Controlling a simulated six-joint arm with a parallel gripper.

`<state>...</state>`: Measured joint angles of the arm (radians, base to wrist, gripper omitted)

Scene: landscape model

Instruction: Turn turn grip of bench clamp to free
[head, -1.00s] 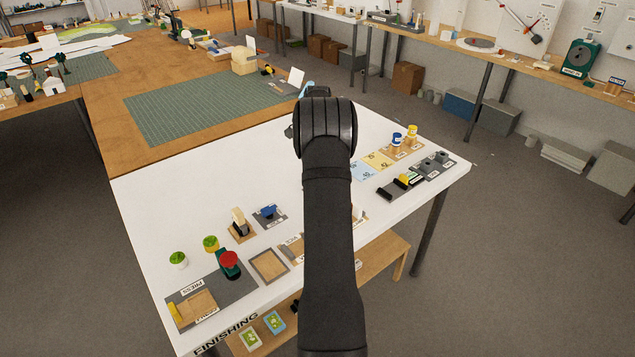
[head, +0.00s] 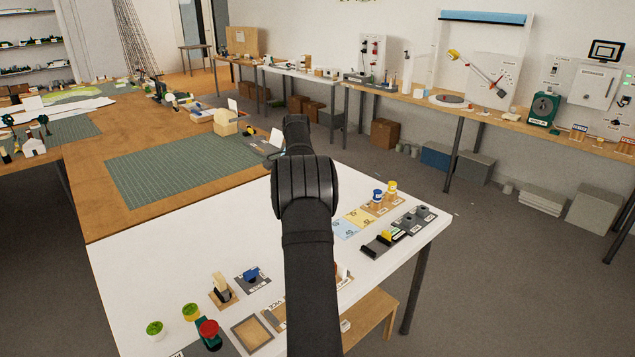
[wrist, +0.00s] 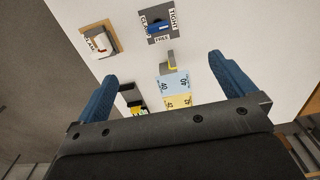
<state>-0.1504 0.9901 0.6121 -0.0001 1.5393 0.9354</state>
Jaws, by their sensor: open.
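In the wrist view the bench clamp (wrist: 145,34) is a grey plate near the top, with labels reading TIGHT and FREE. Its blue turn grip (wrist: 159,28) lies across the middle of the plate. In the head view a grey plate with a blue piece (head: 252,274) looks similar, but I cannot tell if it is the same one. My gripper (wrist: 167,75) shows two blue fingers spread wide apart with nothing between them. The clamp lies beyond the fingertips, apart from them. The gripper itself is hidden behind my arm in the head view.
Blue and yellow cards (wrist: 174,90) lie on the white table below the fingers' gap. A wooden plate with a white piece (wrist: 100,43) is left of the clamp. A red-topped button (head: 209,330) stands at the front left. Bare white table surrounds the clamp.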

